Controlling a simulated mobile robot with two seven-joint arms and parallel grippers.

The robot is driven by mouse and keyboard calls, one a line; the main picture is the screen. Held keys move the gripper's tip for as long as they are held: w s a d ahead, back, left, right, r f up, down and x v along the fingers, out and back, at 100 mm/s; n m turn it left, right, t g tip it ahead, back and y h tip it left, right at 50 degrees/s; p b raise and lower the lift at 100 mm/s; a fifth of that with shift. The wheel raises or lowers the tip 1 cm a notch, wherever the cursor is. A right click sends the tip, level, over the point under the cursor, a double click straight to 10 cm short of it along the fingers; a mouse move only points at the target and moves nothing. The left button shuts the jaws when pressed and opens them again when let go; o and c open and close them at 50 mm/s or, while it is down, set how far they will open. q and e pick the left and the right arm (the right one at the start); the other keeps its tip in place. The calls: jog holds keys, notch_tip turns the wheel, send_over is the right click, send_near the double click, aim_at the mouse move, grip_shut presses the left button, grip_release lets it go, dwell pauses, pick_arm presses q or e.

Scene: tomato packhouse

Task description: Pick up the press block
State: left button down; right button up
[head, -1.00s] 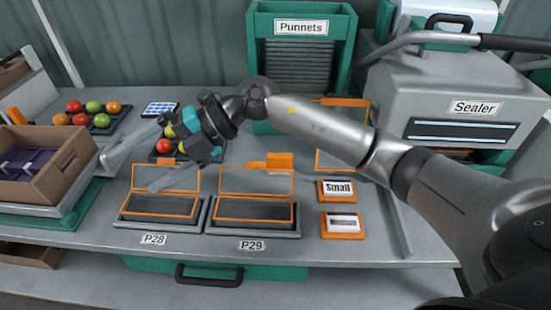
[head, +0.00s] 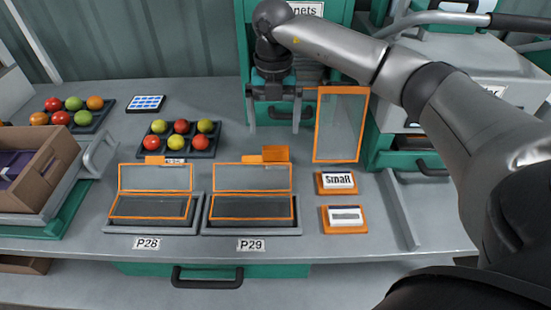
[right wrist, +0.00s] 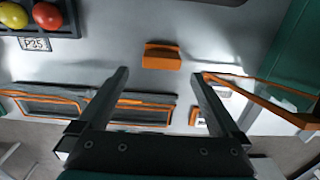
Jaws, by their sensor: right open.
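The press block seems to be the orange block (head: 275,153), on the table just behind the raised lid of the P29 punnet. In the right wrist view the orange block (right wrist: 162,57) lies clear on the grey table, ahead of the fingertips and roughly centred between them. My right gripper (head: 274,120) is open and empty, fingers pointing down, behind the block in the head view and apart from it. Its two spread fingers also show in the right wrist view (right wrist: 160,74). My left gripper is not in view.
Two orange-edged punnets, P28 (head: 150,207) and P29 (head: 250,208), stand in front with clear lids raised. An orange-framed panel (head: 317,130) stands upright right of the block. A tomato tray (head: 203,153) is left. The Small label block (head: 338,190) is right.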

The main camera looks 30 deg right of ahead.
aim_at(276, 147)
notch_tip(276, 147, down, 4)
jog(key=shift+f+b, duration=0.15)
jog(key=shift+b, duration=0.2)
jog(key=shift+f, duration=0.15)
jog(key=f, duration=0.1)
jog(key=f+b, duration=0.1)
jog(key=f, duration=0.2)
jog(key=shift+s+f, duration=0.25)
jog(key=shift+f, duration=0.4)
jog(key=shift+r, duration=0.1)
jog(key=c, duration=1.2)
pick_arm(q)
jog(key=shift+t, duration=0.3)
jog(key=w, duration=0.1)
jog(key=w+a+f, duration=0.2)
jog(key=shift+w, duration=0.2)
pick_arm(e)
jog(key=shift+c, duration=0.2)
